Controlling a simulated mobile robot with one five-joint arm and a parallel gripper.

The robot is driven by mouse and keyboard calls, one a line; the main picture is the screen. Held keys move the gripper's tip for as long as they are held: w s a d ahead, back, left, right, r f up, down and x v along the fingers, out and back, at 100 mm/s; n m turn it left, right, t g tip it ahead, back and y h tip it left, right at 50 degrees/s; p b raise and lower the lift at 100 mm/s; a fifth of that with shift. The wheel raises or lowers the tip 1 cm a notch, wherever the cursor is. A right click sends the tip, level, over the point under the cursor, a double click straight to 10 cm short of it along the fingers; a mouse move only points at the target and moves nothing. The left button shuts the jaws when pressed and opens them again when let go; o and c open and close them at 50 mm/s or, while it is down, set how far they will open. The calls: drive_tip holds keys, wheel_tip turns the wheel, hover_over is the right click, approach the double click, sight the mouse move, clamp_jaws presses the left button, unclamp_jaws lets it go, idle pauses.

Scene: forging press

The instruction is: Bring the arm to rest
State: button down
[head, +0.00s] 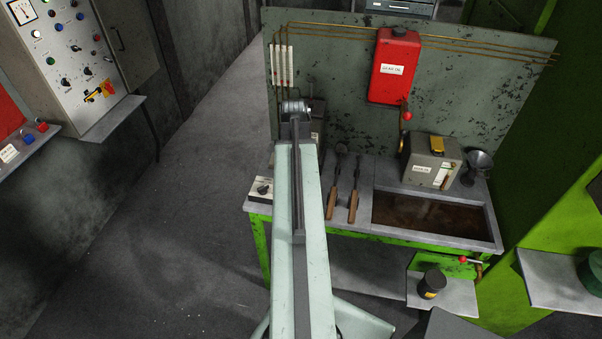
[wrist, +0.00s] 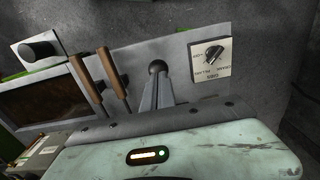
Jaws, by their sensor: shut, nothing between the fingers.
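My pale green arm (head: 298,220) stretches from the bottom of the head view up over the left part of a workbench (head: 400,240). Its far joint stands in front of the bench's back panel. My gripper is hidden behind the arm there. In the wrist view my gripper (wrist: 157,70) shows as two grey fingers that meet at a dark rounded tip. It is shut and empty. Behind it are the grey bench top and floor. I cannot tell its exact height above the bench.
Two wooden-handled tools (head: 354,190) and a selector switch box (head: 262,189) lie near the arm. A dark liquid basin (head: 430,216), a grey box (head: 431,161) and a red box (head: 394,66) are to the right. A control panel (head: 75,55) stands left. Floor (head: 150,230) is clear between.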

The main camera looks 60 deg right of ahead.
idle(0.3)
drive_tip(key=w+a+f+n+b, duration=0.2)
drive_tip(key=w+a+n, duration=0.1)
drive_tip(key=w+a, duration=0.7)
drive_tip(key=w+a+f+n+b, duration=0.3)
drive_tip(key=w+a, duration=0.5)
drive_tip(key=a, duration=0.3)
drive_tip(key=w+a+f+n+b, duration=0.1)
drive_tip(key=a+n, duration=0.3)
drive_tip(key=a, duration=1)
drive_tip(key=w+a+f+n+b, duration=0.1)
drive_tip(key=a+n, duration=0.3)
drive_tip(key=a, duration=1)
drive_tip(key=shift+w+f+b, duration=0.4)
drive_tip(key=shift+w, duration=0.3)
